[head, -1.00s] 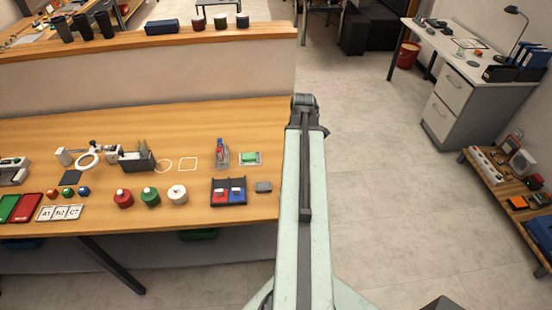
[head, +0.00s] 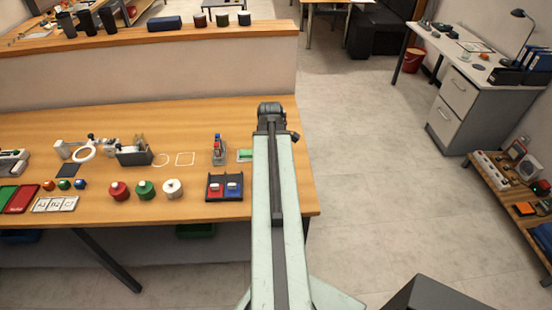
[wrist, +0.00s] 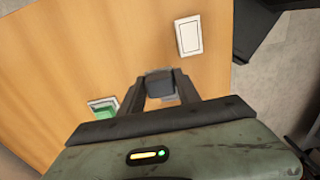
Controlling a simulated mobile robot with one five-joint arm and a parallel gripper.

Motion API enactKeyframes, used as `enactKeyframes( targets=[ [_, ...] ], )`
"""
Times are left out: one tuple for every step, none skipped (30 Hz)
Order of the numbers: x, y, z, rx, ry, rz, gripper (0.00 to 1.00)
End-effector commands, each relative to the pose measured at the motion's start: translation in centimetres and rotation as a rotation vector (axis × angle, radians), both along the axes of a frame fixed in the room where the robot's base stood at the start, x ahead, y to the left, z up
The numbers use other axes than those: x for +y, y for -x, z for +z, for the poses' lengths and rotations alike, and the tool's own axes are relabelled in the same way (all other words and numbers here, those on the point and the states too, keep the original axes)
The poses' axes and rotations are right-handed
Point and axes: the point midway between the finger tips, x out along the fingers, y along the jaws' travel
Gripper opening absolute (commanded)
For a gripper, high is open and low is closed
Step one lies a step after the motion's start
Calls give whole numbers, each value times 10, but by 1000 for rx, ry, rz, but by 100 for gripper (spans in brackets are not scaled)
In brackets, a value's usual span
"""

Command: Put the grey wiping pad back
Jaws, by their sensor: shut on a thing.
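My gripper (wrist: 160,88) is in the wrist view, shut on a dark grey block that looks like the grey wiping pad (wrist: 160,83). The pad sits between the two fingers, over the wooden bench; I cannot tell if it touches the bench. A white bordered rectangle (wrist: 190,36) lies on the bench above and right of it in the wrist view. My arm hides the gripper and the grey pad in the head view.
The bench (head: 290,200) holds a red and blue tray (head: 225,198), a bottle (head: 218,150), red (head: 119,190), green (head: 145,189) and white (head: 173,188) round containers. The bench's right edge is near my arm. Open floor (head: 370,200) lies to the right.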

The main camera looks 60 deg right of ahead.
Motion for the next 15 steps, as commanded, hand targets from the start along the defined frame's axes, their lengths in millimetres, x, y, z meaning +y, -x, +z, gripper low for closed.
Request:
enactKeyframes(
  targets=[
    [-2, -1, 2, 0, 0, -1, 7],
    [-5, -2, 2, 0, 0, -2, 7],
    [-12, -5, 1, 0, 0, -2, 7],
    [-18, -8, 0, 0, 0, -3, 7],
    [-26, -12, -1, 0, 0, -3, 7],
    [-38, -17, -2, 0, 0, -4, 7],
    [-47, -22, -3, 0, 0, -4, 7],
    [-56, -26, -4, 0, 0, -4, 7],
    [-68, -31, -5, 0, 0, -4, 7],
    [-76, -35, -6, 0, 0, -4, 7],
    [-84, -39, -7, 0, 0, -4, 7],
    [-96, -44, -8, 0, 0, -5, 7],
    [-104, -48, -9, 0, 0, -5, 7],
    [-111, -51, -10, 0, 0, -5, 7],
    [-120, -55, -10, 0, 0, -6, 7]
  ],
)
